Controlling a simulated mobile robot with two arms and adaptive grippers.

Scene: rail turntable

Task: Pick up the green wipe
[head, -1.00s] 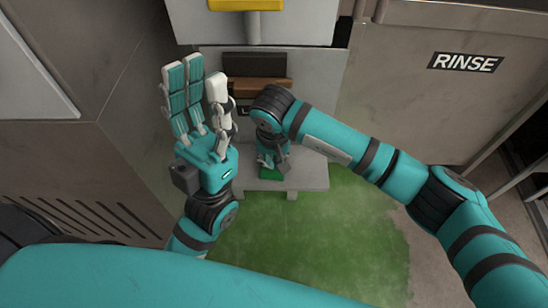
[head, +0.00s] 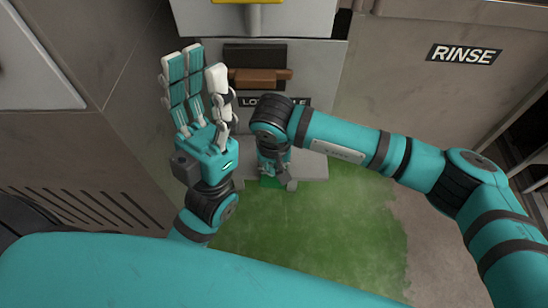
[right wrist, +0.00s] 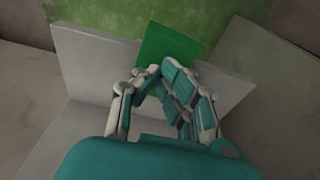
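The green wipe (head: 269,182) shows below my right gripper (head: 274,168) at the front of a low grey shelf, in the head view. In the right wrist view, the wipe (right wrist: 165,46) is a dark green patch beyond my curled right fingers (right wrist: 158,70). The fingertips come together at its near edge and appear shut on it. The wipe overlaps the shelf's edge there; whether it still touches the shelf cannot be told. My left gripper (head: 195,82) is raised, open and empty, with its fingers extended upward, left of the shelf.
The grey shelf (head: 313,167) stands at the base of a unit with a brown handle (head: 262,76) and a partly hidden label. A green patch (head: 320,230) covers the floor in front. A panel marked RINSE (head: 464,54) is at the right. A vented panel (head: 80,208) is at the left.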

